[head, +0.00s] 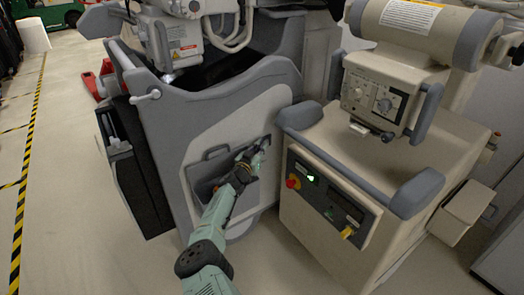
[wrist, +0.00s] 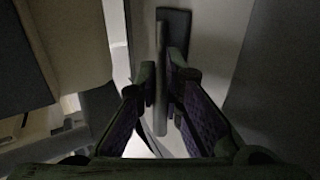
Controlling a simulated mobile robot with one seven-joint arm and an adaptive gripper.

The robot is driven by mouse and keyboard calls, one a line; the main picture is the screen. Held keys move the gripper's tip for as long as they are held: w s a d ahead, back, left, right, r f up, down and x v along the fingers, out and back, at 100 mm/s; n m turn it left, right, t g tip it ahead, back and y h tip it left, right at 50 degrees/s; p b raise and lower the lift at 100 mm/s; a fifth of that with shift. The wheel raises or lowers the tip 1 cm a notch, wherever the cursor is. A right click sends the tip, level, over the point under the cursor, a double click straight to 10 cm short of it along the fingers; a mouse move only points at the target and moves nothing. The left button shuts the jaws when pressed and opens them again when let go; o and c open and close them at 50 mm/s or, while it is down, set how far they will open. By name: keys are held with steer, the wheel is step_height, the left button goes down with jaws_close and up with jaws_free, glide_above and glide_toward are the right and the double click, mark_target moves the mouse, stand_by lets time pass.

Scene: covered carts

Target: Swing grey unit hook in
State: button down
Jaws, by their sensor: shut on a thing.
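The grey unit (head: 245,115) is the large grey cart in the middle of the head view, with a light side panel. My gripper (head: 262,145) is at the right part of that panel. In the wrist view my gripper (wrist: 162,82) has its two fingers on either side of the hook (wrist: 161,48), a slim grey bar, and is shut on it. The bar stands out from a dark mounting plate (wrist: 176,24) on the panel. In the head view the hook is mostly hidden by my gripper.
A beige unit (head: 335,205) with grey bumpers, buttons and a control box stands close on the right, leaving a narrow gap. A recessed handle (head: 207,165) is left of my gripper. Open floor (head: 90,220) lies to the left.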

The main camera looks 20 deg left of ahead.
steer(key=shift+a+r, duration=0.3)
steer(key=shift+r, duration=0.15)
steer(key=c, duration=2)
jaws_free()
steer(key=shift+w+f, duration=0.1)
steer(key=shift+o, duration=0.2)
steer(key=shift+d+f, duration=0.1)
steer(key=shift+f, duration=0.05)
steer(key=s, duration=1.2)
steer(key=shift+a, duration=0.45)
